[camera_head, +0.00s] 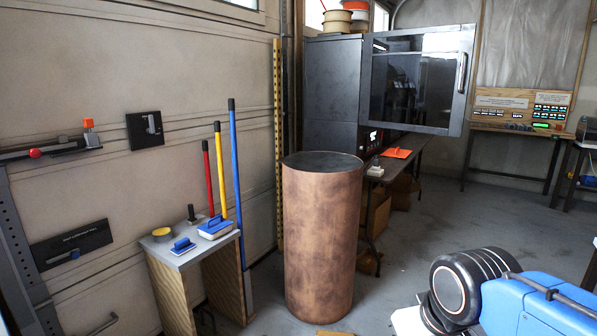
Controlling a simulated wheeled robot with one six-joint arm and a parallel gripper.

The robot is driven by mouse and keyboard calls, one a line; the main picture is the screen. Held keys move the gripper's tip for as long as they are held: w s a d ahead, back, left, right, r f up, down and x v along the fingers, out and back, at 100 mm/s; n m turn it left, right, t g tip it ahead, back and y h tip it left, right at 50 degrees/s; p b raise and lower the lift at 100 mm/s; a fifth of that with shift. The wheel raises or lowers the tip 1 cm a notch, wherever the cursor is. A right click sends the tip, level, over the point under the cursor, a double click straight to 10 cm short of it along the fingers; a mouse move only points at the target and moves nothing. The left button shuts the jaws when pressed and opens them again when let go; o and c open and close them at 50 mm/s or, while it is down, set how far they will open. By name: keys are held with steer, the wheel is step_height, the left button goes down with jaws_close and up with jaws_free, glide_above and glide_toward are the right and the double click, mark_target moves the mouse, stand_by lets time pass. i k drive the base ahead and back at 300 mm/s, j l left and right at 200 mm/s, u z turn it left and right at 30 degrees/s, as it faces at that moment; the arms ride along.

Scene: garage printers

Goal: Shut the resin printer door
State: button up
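The resin printer (333,80) is a tall dark cabinet on a table at the back centre. Its door (418,42) is a dark-framed glass panel that stands open, swung out to the right of the cabinet. The hinge side is at the left, against the cabinet. Part of my arm, blue and black, shows at the lower right, well apart from the door. My gripper is not in view.
A large copper-brown drum (320,240) stands in front of the printer's table. A small bench (195,252) with blue-handled tools and leaning poles is at the left wall. Open floor (440,215) lies right of the drum. A workbench (515,125) stands at the back right.

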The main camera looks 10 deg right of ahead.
mark_target(412, 80)
steer(key=i+j+z, duration=0.15)
steer(key=i+z, duration=0.35)
steer(key=i+j+z, duration=0.3)
steer(key=z, duration=0.2)
steer(key=i, duration=0.1)
